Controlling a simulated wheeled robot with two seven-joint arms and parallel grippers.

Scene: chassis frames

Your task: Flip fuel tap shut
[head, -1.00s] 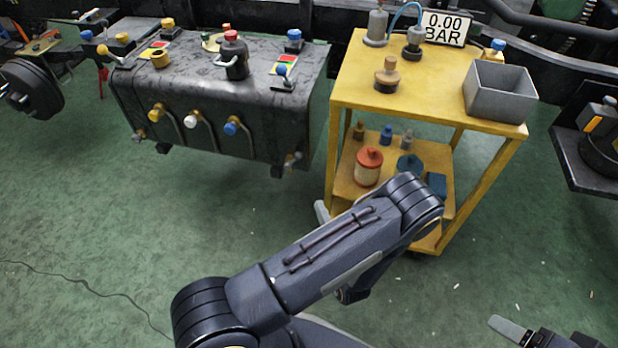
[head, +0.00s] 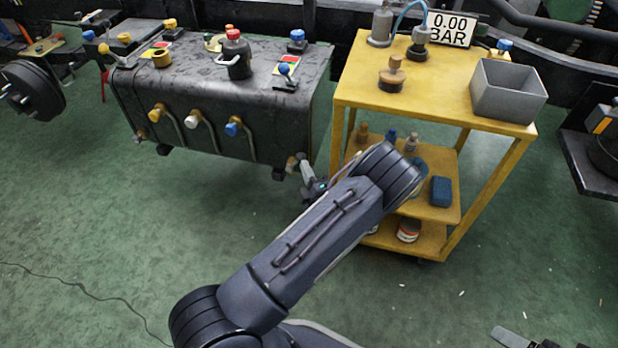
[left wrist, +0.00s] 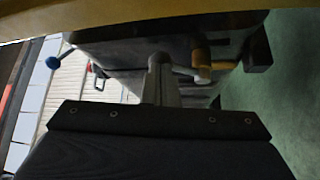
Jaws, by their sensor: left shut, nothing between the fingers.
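A tap (head: 292,163) with a tan knob sits at the lower right corner of the dark tank (head: 215,85). In the left wrist view the tan tap (left wrist: 202,62) has a grey stem reaching sideways. My left gripper (head: 305,172) is shut and empty, just right of the tap in the head view. In the left wrist view its fingers (left wrist: 160,68) stand just left of the tan knob; I cannot tell whether they touch it. My right gripper (head: 508,337) shows only partly at the bottom right; its opening is unclear.
Yellow (head: 157,114), white (head: 192,121) and blue (head: 233,128) knobs line the tank front. A yellow cart (head: 345,92) with a grey bin (head: 508,92) stands right of the tank, close to my left arm. Green floor lies open in front.

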